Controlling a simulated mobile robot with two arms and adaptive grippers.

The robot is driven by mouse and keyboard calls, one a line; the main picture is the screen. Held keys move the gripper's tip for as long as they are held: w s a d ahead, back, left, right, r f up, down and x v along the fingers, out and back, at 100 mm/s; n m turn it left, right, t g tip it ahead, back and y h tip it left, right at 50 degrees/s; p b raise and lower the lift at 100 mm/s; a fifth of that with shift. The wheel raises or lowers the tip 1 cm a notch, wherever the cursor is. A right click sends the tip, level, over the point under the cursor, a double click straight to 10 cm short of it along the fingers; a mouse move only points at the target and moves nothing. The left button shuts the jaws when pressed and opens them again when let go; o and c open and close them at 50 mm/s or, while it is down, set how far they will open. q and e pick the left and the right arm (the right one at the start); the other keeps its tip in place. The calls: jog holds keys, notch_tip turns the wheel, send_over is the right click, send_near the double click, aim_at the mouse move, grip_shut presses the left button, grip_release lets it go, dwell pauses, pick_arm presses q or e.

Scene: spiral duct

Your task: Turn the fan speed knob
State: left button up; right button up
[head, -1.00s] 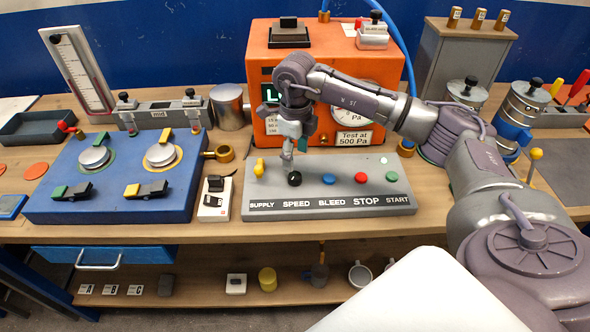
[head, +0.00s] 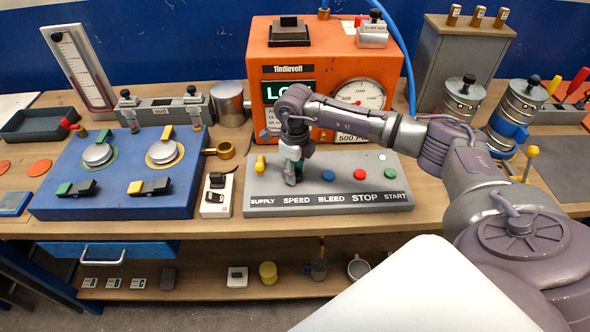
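The grey control panel (head: 330,203) lies on the bench, lettered SUPPLY, SPEED, BLEED, STOP and START along its front. The black SPEED knob sits above the SPEED label and is now hidden behind my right gripper (head: 292,176). The gripper points down right at the knob's place. I cannot tell whether its fingers touch or hold the knob, or how far apart they are. My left gripper is not in the head view.
On the panel are a yellow supply lever (head: 260,163), a blue button (head: 328,175), a red button (head: 360,175) and a green button (head: 390,173). An orange gauge unit (head: 257,60) stands behind. A blue box (head: 110,205) with knobs is left.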

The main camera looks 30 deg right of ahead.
jog(key=c, duration=0.4)
jog(key=shift+c, duration=0.2)
jog(key=shift+m, duration=0.3)
jog(key=m+b, duration=0.1)
jog(key=m, duration=0.1)
jog(key=shift+m, duration=0.4)
jog(key=m+b, duration=0.1)
jog(key=m, duration=0.3)
jog(key=shift+m+b, duration=0.3)
jog(key=m+b, duration=0.1)
jog(key=m, duration=0.9)
jog(key=shift+r+m, duration=0.1)
jog(key=shift+m, duration=0.3)
